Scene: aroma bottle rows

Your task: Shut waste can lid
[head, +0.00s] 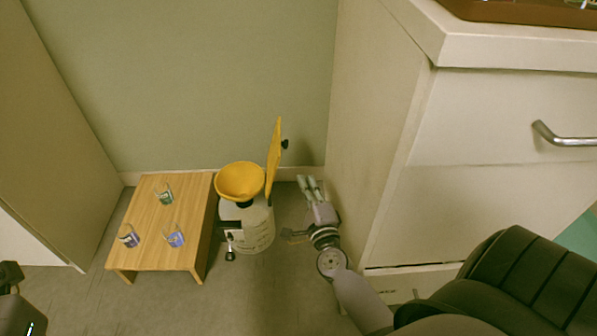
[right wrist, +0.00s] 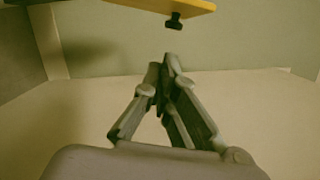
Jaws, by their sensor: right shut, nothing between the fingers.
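The waste can (head: 247,228) is a pale, see-through container with a yellow bowl-like funnel top (head: 240,181), standing on the floor. Its yellow lid (head: 274,160) is open and stands nearly upright on the right side of the funnel. A black knob (head: 285,144) sticks out to the right from the lid. In the right wrist view, the lid's yellow edge (right wrist: 185,5) and the knob (right wrist: 174,21) show at the top. My right gripper (head: 308,181) is shut and empty, right of the can, lower than the knob and apart from the lid. Its fingertips (right wrist: 167,64) meet in the right wrist view.
A low wooden table (head: 150,203) with several small glass jars (head: 174,236) stands left of the can. A white cabinet (head: 390,130) rises close on the right of my right arm. The wall (head: 190,80) is behind. A narrow floor strip lies between can and cabinet.

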